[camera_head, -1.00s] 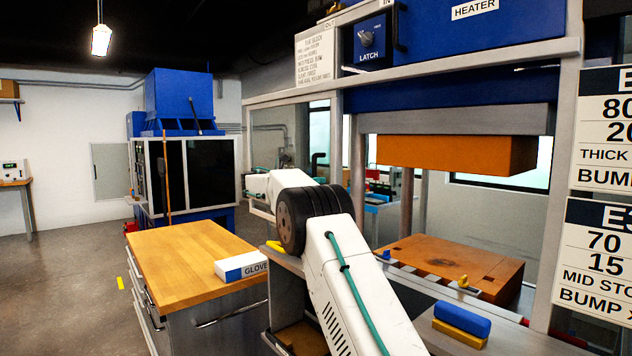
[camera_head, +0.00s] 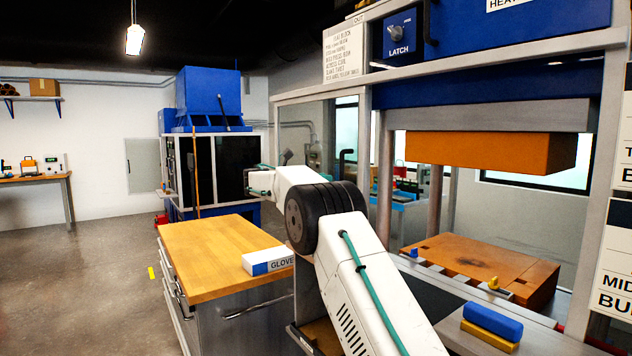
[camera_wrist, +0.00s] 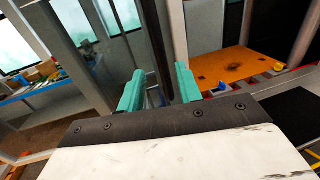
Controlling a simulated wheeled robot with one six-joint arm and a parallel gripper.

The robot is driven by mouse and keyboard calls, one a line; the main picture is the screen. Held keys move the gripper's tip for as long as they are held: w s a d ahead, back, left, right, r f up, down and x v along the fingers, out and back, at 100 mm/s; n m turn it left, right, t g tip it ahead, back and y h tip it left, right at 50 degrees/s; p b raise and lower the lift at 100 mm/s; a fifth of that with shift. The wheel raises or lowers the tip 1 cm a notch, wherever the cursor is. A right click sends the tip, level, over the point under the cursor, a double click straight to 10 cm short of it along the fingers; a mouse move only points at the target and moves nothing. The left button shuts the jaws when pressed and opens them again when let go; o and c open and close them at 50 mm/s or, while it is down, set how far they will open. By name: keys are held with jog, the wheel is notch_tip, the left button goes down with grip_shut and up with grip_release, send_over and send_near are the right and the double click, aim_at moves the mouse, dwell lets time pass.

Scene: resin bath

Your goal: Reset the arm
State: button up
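My arm reaches forward from the bottom of the head view, bent at a black ribbed joint, with its white wrist turned away to the left. My gripper (camera_head: 258,181) is small there, in front of the blue-and-black machine. In the wrist view my gripper (camera_wrist: 159,90) shows two teal fingers standing apart, with nothing between them. It is open and empty. The press (camera_head: 458,116) stands to the right, with an orange upper block (camera_head: 490,150) above an orange lower plate (camera_head: 470,262). The plate also shows in the wrist view (camera_wrist: 238,68), beyond the fingers on the right.
A wood-topped cabinet (camera_head: 205,250) with a glove box (camera_head: 268,262) on it stands left of my arm. A blue block (camera_head: 492,321) lies on a yellow one by the press. A blue-and-black machine (camera_head: 205,165) stands behind.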

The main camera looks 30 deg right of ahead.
jog(key=s+a+f+m+t+y, duration=0.1)
jog(key=s+a+f+m+y, duration=0.15)
jog(key=f, duration=0.35)
jog(key=s+a+f+m+y, duration=0.1)
jog(key=s+f+m+y, duration=0.25)
jog(key=f, duration=0.25)
jog(key=s+a+f+m+t+y, duration=0.1)
jog(key=s+a+m+y, duration=0.2)
jog(key=s+a, duration=0.6)
jog(key=s+a+f+m+t+y, duration=0.1)
jog(key=s+a+y, duration=0.4)
jog(key=s, duration=1.9)
jog(key=s+a+f+m+t+y, duration=0.1)
jog(key=s+a+f+m+y, duration=0.2)
jog(key=s+a, duration=1)
jog(key=shift+s+m+t+y, duration=0.3)
jog(key=shift+s+m+y, duration=0.1)
jog(key=shift+s+m, duration=1.25)
